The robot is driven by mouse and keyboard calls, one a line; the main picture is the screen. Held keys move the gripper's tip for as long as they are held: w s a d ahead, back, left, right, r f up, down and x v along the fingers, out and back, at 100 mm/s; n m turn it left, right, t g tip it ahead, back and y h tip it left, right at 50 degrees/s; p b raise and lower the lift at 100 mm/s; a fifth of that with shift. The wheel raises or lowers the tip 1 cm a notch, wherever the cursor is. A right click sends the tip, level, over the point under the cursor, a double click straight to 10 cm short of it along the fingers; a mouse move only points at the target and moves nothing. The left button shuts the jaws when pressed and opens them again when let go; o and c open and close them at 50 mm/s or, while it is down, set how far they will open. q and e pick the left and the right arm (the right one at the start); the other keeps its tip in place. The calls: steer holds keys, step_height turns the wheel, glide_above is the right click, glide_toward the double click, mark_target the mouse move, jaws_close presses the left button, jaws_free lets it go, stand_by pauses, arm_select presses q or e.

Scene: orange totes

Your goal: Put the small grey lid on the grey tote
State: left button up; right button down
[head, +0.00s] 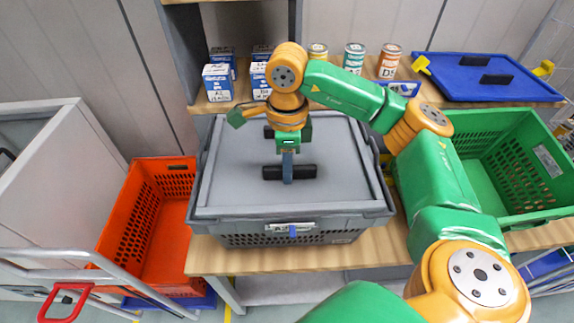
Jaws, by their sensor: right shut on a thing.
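The small grey lid (235,165) lies flat over the top of the grey tote (374,220) on the wooden table. Its edges appear to sit within the tote's rim, but I cannot tell whether it rests fully all round. The lid has a black bar handle (307,172) near its middle and another black handle farther back, partly hidden by my arm. My right gripper (288,178) points down and is shut on the nearer handle. The inside of the tote is hidden by the lid. My left gripper is not in view.
An orange crate (122,246) stands left of the table and a green crate (555,211) right. Behind, a shelf holds blue-white boxes (217,83), several cans (354,57) and a blue lid (447,70) with black handles. A trolley (50,262) stands at far left.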

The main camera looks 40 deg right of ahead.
steer(key=shift+s+f, duration=0.1)
steer(key=shift+f, duration=0.1)
steer(key=c, duration=0.7)
jaws_free()
steer(key=shift+f, duration=0.1)
steer(key=shift+c, duration=0.2)
